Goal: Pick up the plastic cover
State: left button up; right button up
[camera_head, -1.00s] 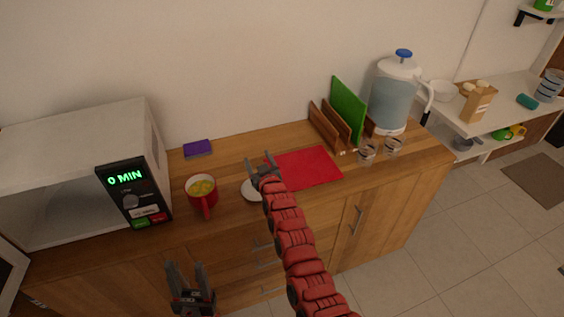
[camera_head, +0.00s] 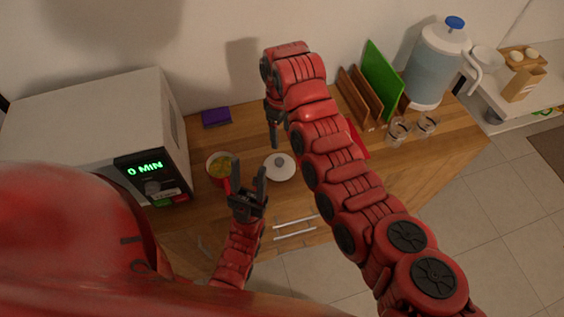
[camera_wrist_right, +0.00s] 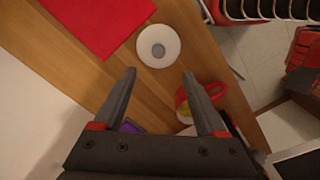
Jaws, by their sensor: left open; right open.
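The plastic cover (camera_head: 279,167) looks to be a round white lid with a knob, lying flat on the wooden counter. It also shows in the right wrist view (camera_wrist_right: 158,46), beyond my right fingertips. My right gripper (camera_head: 274,135) points down over the counter, behind the lid and apart from it. In the right wrist view it is open and empty (camera_wrist_right: 159,73). My left gripper (camera_head: 249,168) is open and empty, pointing up in the picture at the counter's front, between the mug and the lid. I cannot tell its height.
A red mug (camera_head: 215,179) with yellow contents stands left of the lid. A white microwave (camera_head: 80,120) is further left, and a purple block (camera_head: 216,117) lies at the back. A red mat (camera_head: 360,145), mostly behind my right arm, a green board (camera_head: 382,78) and glasses are right.

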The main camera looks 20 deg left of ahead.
jog(key=b, duration=0.4)
send_over(279, 161)
jog(key=f, duration=0.7)
jog(key=shift+w+d+f, duration=0.1)
jog(key=shift+d+f, duration=0.1)
jog(key=shift+d, duration=0.05)
jog(key=shift+f+p, duration=0.6)
jog(key=shift+p, duration=0.05)
jog(key=shift+f, duration=0.25)
jog(key=shift+f+p, duration=0.3)
jog(key=shift+p, duration=0.25)
jog(key=f, duration=0.1)
jog(key=f+p, duration=0.1)
jog(key=f, duration=0.1)
jog(key=shift+a, duration=0.3)
jog(key=shift+d+f, duration=0.1)
jog(key=shift+f, duration=0.75)
grip_shut()
